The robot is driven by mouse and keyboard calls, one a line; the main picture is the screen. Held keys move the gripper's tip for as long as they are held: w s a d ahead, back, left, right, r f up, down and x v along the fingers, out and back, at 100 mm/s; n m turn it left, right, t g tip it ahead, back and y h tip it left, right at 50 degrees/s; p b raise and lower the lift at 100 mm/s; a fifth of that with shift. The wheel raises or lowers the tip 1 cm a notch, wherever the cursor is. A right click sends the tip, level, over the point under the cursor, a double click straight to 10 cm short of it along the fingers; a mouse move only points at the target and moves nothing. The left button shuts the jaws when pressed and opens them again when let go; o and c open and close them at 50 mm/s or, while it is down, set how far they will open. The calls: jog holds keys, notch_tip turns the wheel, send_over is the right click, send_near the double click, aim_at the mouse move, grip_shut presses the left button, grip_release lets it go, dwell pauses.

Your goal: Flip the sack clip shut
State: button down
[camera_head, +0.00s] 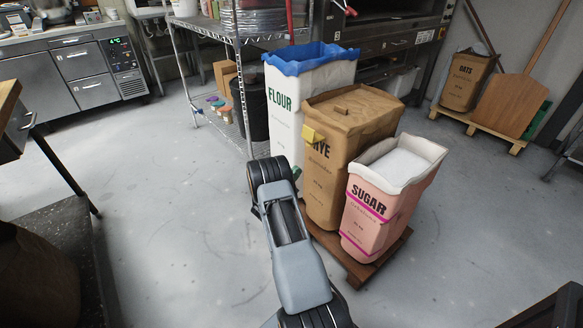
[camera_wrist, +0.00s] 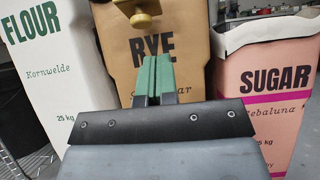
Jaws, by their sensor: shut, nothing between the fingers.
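The brown RYE sack (camera_head: 330,170) stands between the FLOUR and SUGAR sacks. A small yellow clip (camera_head: 313,136) sits at its upper left edge. In the wrist view the clip (camera_wrist: 139,10) is at the top edge, partly cut off, with a rounded knob hanging below its plate. I cannot tell whether the clip is open or shut. My gripper (camera_wrist: 156,60) has its green fingers together and empty, in front of the RYE label and below the clip. In the head view its green fingertip (camera_head: 296,172) shows low left of the clip, partly hidden by my arm.
The white FLOUR sack (camera_head: 285,115) with a blue rim stands behind left. The pink SUGAR sack (camera_head: 375,215), open with white contents, stands front right. A wooden pallet (camera_head: 362,272) lies under the sacks. A wire shelf (camera_head: 215,105) is behind left. Floor at left is clear.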

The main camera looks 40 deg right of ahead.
aim_at(314, 136)
jog(key=d+r+p, duration=0.1)
jog(key=d+r, duration=0.4)
jog(key=r, duration=0.2)
jog(key=shift+s+d+p, duration=0.2)
jog(key=shift+s+p, duration=0.05)
jog(key=shift+p, duration=0.15)
jog(key=shift+w+a+r, duration=0.1)
